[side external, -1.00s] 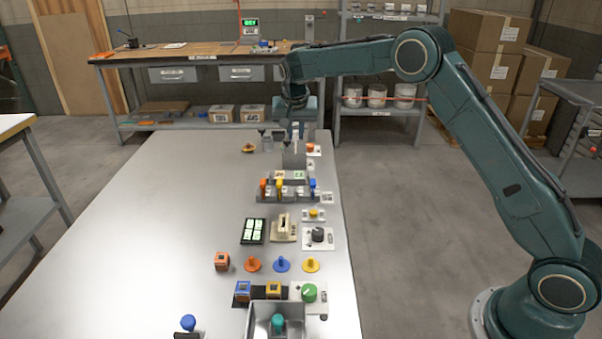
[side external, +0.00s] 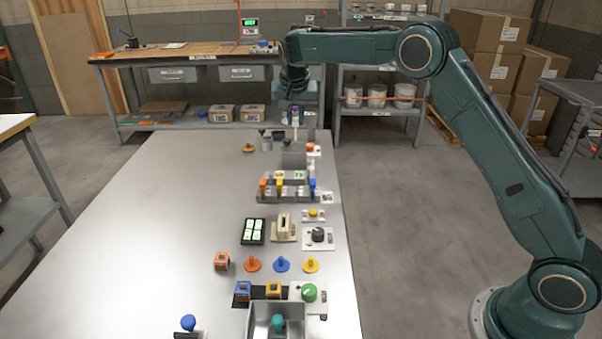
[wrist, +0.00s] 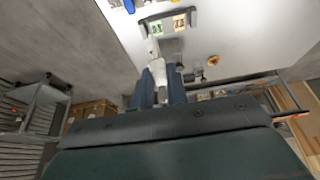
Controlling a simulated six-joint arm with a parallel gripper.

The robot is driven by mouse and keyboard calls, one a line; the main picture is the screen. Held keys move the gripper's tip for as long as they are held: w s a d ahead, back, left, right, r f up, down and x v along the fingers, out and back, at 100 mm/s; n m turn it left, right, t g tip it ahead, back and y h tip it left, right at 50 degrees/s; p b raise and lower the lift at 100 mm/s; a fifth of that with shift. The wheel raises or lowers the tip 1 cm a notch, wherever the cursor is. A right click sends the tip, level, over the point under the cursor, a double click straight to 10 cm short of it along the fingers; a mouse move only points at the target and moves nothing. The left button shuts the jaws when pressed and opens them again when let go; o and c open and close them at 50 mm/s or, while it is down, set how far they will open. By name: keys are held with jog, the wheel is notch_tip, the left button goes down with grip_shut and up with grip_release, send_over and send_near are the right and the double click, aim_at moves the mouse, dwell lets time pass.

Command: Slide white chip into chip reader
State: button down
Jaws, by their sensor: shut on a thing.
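My gripper (side external: 294,118) is raised above the far end of the long table. It is shut on a small white piece, which shows between its fingers in the wrist view (wrist: 158,72); its outline is too small to confirm that it is the white chip. A bit of purple shows at its top in the side view. A beige block with a slot in its top (side external: 284,228), which looks like the chip reader, stands mid-table, well nearer the side camera than my gripper. The slot's inside cannot be made out.
A grey upright box (side external: 293,156) stands just below my gripper. Nearer are a rack with coloured handles (side external: 288,192), a black panel with light tiles (side external: 253,231), a dark knob (side external: 318,235) and several coloured pegs. The table's left half (side external: 150,230) is mostly clear.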

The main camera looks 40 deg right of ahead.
jog(key=shift+a+f, duration=0.1)
jog(key=s+a+f, duration=0.9)
jog(key=a, duration=0.4)
jog(key=shift+f, duration=0.2)
jog(key=shift+f, duration=0.25)
jog(key=shift+f, duration=2.7)
jog(key=shift+f, duration=2.05)
